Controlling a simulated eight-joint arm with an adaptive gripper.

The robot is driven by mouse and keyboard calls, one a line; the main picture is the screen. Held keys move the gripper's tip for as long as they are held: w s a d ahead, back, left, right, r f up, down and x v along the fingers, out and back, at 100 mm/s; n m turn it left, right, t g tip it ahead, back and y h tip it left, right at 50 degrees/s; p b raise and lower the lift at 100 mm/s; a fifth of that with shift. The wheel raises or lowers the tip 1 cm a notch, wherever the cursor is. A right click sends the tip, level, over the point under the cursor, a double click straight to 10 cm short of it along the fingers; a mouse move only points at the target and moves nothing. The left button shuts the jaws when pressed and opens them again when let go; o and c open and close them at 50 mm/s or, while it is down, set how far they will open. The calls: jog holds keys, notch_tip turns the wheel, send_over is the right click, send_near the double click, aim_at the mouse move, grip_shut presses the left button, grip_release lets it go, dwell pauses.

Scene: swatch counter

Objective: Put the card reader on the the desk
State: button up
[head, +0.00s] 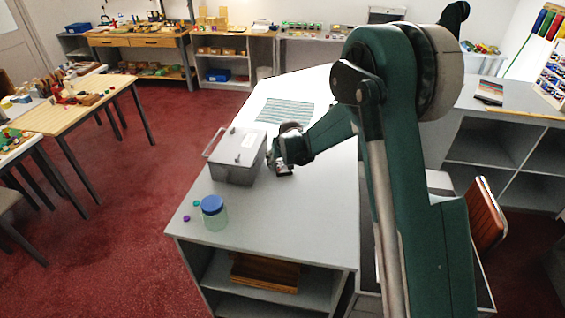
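My gripper (282,167) is low over the white-topped counter (300,225), just right of a grey metal box with a handle (238,155). Its fingers are small and dark here, and I cannot tell whether they are open or shut. A small pale and dark shape sits at the fingertips; I cannot tell if it is part of the gripper or a held thing. I cannot pick out a card reader for certain. The counter is the nearest desk-like surface, and its far part is partly hidden by my arm.
A striped cloth (286,111) lies beyond the box. The counter's near right part is clear. An orange-brown chair (487,214) stands to the right.

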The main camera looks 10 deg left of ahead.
jog(key=shift+r, duration=0.25)
jog(key=v, duration=1.1)
jog(key=shift+s+r, duration=0.2)
jog(key=shift+r, duration=0.15)
jog(key=shift+d, duration=0.1)
dwell(0.6)
